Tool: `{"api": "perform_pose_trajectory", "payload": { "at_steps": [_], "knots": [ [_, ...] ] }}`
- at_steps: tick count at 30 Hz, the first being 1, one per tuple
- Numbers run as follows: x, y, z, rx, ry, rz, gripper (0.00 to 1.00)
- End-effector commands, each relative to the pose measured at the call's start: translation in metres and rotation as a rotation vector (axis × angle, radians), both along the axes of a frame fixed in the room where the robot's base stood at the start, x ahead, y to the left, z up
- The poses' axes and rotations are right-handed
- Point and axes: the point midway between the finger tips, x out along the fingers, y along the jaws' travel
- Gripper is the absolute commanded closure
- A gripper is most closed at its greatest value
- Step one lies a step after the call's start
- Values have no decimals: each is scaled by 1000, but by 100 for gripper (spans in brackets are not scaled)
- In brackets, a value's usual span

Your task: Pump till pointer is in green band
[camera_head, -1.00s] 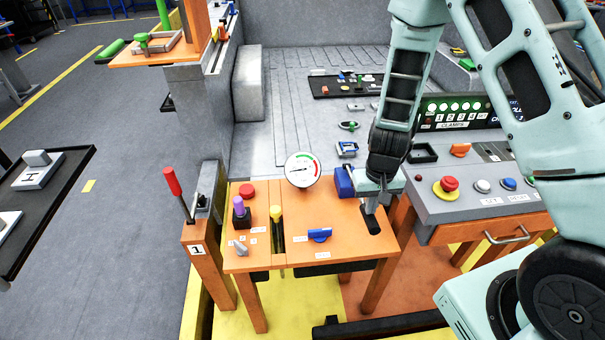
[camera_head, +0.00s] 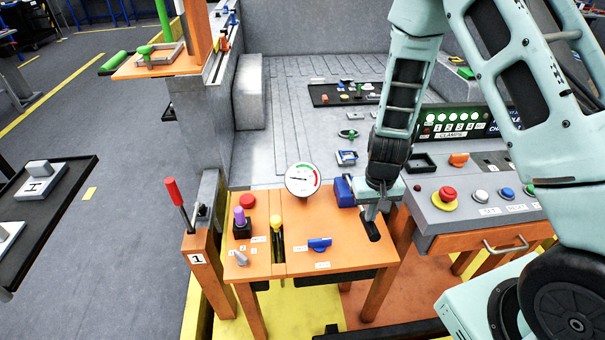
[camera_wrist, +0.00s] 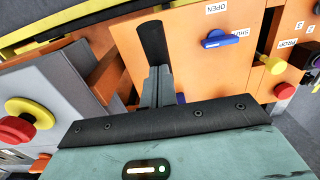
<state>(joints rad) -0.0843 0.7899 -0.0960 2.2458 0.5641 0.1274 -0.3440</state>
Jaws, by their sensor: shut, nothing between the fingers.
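A round white gauge (camera_head: 302,180) stands at the back edge of the orange table. A blue pump body (camera_head: 344,191) sits at the table's back right. A black lever (camera_head: 371,229) lies beside it and also shows in the wrist view (camera_wrist: 152,42). My gripper (camera_head: 370,212) is shut and empty, its fingertips at or just above the lever; in the wrist view the fingers (camera_wrist: 157,82) overlap the lever's near end. I cannot tell whether they touch it.
The orange table (camera_head: 300,225) also carries a blue knob (camera_head: 320,244), a yellow-topped lever (camera_head: 276,221), a purple-topped stick (camera_head: 239,216) and a red button (camera_head: 247,201). A red-handled lever (camera_head: 174,191) stands left. A grey console (camera_head: 450,215) with buttons stands close on the right.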

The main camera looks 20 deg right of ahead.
Motion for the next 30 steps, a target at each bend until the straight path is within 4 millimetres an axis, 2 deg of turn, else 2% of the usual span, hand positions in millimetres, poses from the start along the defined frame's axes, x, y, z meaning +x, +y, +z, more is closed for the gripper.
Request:
{"api": "perform_pose_trajectory", "payload": {
  "at_steps": [1, 19, 24, 30],
  "knots": [
    [1, 0, 11, 0, 0, 0, 100],
    [12, -2, 78, 0, 1, 1, 100],
    [15, -3, 87, 0, 1, 0, 100],
    [15, -3, 86, 0, 1, 0, 100]
  ]
}}
